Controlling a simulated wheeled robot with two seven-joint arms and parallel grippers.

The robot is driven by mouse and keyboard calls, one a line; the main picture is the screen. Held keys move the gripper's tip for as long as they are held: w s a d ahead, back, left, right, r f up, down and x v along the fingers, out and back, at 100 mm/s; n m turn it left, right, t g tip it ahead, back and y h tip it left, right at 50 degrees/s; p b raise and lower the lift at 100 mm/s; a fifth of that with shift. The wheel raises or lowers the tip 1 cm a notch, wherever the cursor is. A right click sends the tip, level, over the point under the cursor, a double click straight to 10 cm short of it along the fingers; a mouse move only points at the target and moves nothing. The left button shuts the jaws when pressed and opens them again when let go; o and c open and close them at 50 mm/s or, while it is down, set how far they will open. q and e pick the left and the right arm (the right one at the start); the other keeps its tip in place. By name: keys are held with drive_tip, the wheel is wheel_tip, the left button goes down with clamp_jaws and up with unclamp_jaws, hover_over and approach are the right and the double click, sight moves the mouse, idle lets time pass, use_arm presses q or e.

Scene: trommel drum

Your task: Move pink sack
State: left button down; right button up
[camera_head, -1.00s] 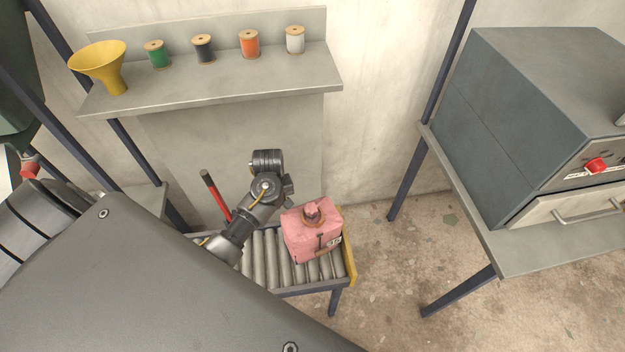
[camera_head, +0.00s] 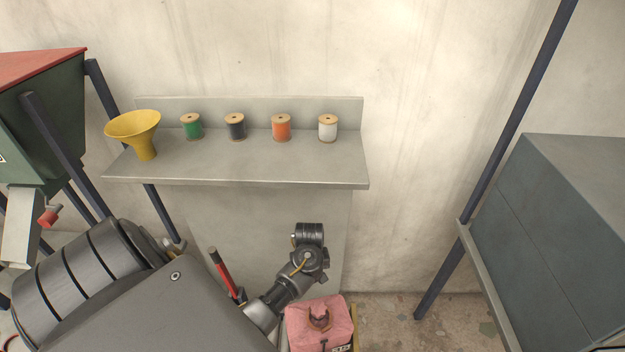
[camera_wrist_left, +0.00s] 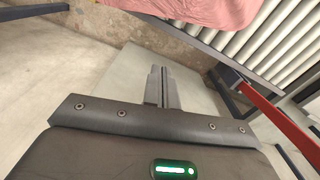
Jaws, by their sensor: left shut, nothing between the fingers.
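The pink sack (camera_head: 305,325) with a brown tied top sits on the roller conveyor at the bottom of the head view, its lower part cut off. Its pink side also shows at the top edge of the left wrist view (camera_wrist_left: 200,10). My left arm stands just left of and behind the sack in the head view; its fingertips cannot be made out there. In the left wrist view my left gripper (camera_wrist_left: 165,72) is shut and empty, apart from the sack. My right gripper is not in view.
A red-handled lever (camera_head: 222,270) stands left of my left arm. The conveyor rollers (camera_wrist_left: 250,35) show in the wrist view. A wall shelf (camera_head: 250,168) holds a yellow funnel (camera_head: 140,133) and several spools. A grey cabinet (camera_head: 560,240) stands at right, with open floor before it.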

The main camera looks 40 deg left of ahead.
use_arm(q)
drive_tip(key=s+d+f+p, duration=0.2)
drive_tip(key=d+f, duration=0.1)
drive_tip(key=f, duration=0.2)
drive_tip(key=shift+s+d+f, duration=0.15)
drive_tip(key=shift+s+f, duration=0.1)
drive_tip(key=shift+f, duration=0.05)
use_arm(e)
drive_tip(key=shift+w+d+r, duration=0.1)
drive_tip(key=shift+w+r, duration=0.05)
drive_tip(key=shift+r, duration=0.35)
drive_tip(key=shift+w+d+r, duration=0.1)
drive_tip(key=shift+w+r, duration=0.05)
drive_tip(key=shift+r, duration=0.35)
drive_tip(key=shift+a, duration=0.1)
use_arm(q)
drive_tip(key=s+d, duration=0.2)
drive_tip(key=d, duration=0.1)
drive_tip(key=shift+s, duration=0.2)
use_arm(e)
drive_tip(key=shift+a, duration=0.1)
